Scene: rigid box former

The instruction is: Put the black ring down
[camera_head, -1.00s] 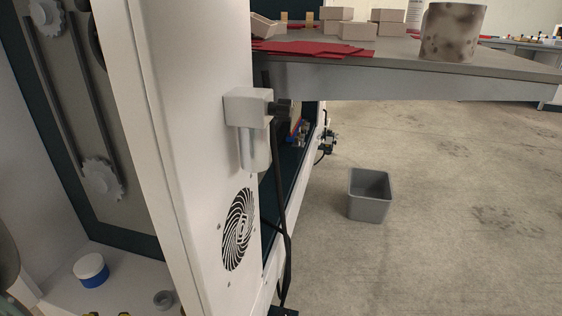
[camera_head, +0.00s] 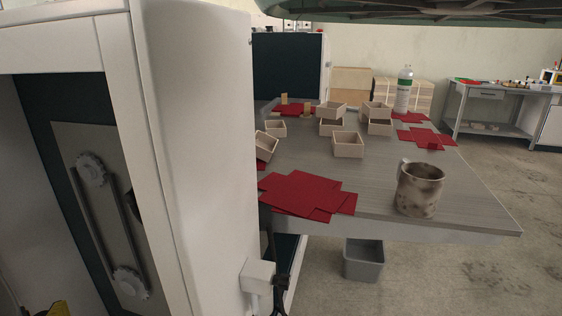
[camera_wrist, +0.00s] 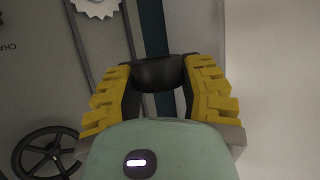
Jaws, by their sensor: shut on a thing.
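In the wrist view my gripper (camera_wrist: 160,78) has its two yellow, ridged fingers on either side of the black ring (camera_wrist: 157,70). It is shut on the ring, which sits between the fingertips. The ring's far side and anything directly below it are hidden. Behind it are a grey panel (camera_wrist: 35,70) with a dark spoked wheel (camera_wrist: 48,152) and a pale wall (camera_wrist: 275,90). In the head view the ring cannot be made out; only a small yellow part shows at the lower left edge.
The white machine frame (camera_head: 195,150) stands close at left. Beyond it is a grey table (camera_head: 375,190) with red sheets (camera_head: 300,196), several small boxes, a stained mug (camera_head: 420,190) and a bottle (camera_head: 403,92). A grey bin (camera_head: 364,262) stands on the floor.

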